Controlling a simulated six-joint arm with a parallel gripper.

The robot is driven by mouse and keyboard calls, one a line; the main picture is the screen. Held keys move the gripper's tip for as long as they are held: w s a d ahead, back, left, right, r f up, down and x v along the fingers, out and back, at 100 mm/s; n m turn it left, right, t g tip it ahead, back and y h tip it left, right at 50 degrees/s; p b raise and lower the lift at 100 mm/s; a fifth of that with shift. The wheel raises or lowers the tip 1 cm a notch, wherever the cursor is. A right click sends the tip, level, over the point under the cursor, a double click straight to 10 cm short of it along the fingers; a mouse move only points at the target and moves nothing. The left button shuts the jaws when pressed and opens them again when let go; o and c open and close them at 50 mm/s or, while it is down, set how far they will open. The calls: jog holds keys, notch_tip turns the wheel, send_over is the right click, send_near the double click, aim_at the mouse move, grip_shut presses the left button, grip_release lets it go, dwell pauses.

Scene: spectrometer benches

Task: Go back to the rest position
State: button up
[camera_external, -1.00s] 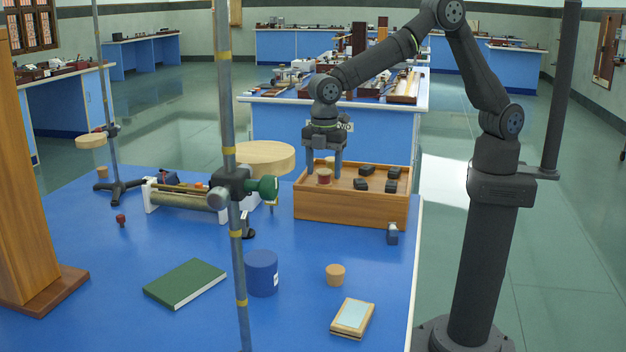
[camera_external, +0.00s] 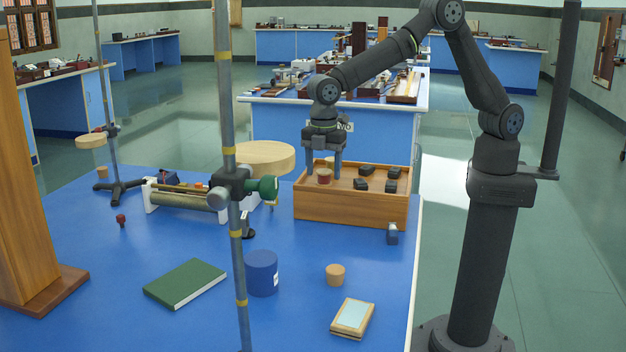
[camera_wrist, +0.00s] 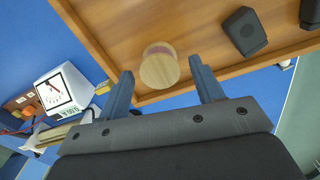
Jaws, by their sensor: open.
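My gripper (camera_external: 324,168) points down over the left part of the wooden tray (camera_external: 350,208) on the blue bench. Its two fingers are apart. A small round piece with a pale wooden top and a reddish side (camera_external: 324,177) stands in the tray by the fingers. In the wrist view my gripper (camera_wrist: 165,85) shows both fingers spread, with the round piece (camera_wrist: 158,68) lying beyond and between the fingertips. I cannot tell whether a finger touches it.
Several dark blocks (camera_external: 366,170) lie in the tray's right part. A blue cylinder (camera_external: 261,272), a green book (camera_external: 186,283), a cork (camera_external: 335,274) and a metal stand rod (camera_external: 224,100) are on the bench. A meter (camera_wrist: 62,90) shows left in the wrist view.

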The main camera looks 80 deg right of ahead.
notch_tip(320, 180, up, 11)
notch_tip(320, 180, down, 12)
jog(key=shift+f, duration=0.25)
notch_tip(320, 180, up, 4)
jog(key=shift+r, duration=0.2)
jog(key=d+r, duration=0.7)
jog(key=d, duration=0.5)
jog(key=w+a+f, duration=0.1)
jog(key=a+f, duration=0.3)
jog(key=a, duration=0.5)
jog(key=a+f, duration=0.3)
jog(key=a, duration=0.6)
jog(key=w+a+f, duration=0.1)
jog(key=a+f, duration=0.3)
jog(key=a, duration=0.6)
jog(key=f, duration=0.7)
jog(key=shift+d, duration=0.3)
